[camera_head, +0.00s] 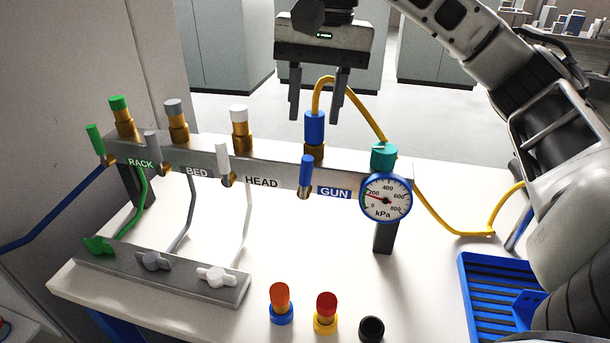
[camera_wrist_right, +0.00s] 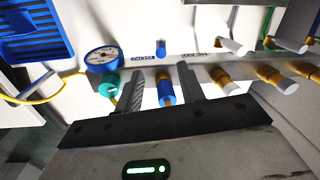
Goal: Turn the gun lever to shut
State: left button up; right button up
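The gun lever (camera_head: 306,171) is a blue handle standing upright on the front of the grey manifold bar (camera_head: 205,153), just left of the blue GUN label (camera_head: 334,192). It also shows in the right wrist view (camera_wrist_right: 161,45), beyond the fingertips. A blue connector (camera_head: 314,127) with a yellow hose sits on the bar above the lever. My right gripper (camera_head: 315,112) is open, fingers down, above and behind the bar near this connector. In the right wrist view the connector (camera_wrist_right: 167,92) appears between the fingers, and no grip shows. My left gripper is out of view.
A pressure gauge (camera_head: 386,197) with a teal cap stands right of the lever. Green (camera_head: 95,139), grey (camera_head: 152,146) and white (camera_head: 223,157) levers are to the left. Caps (camera_head: 326,312) stand at the front. A blue tray (camera_head: 477,293) is at the right.

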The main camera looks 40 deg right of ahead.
aim_at(306, 173)
jog(key=f+b, duration=0.1)
jog(key=f, duration=0.3)
jog(key=f+b, duration=0.1)
jog(key=f, duration=0.2)
jog(key=a+f+b, duration=0.1)
jog(key=f, duration=0.3)
jog(key=shift+w+f, duration=0.3)
jog(key=shift+w, duration=0.1)
grip_shut()
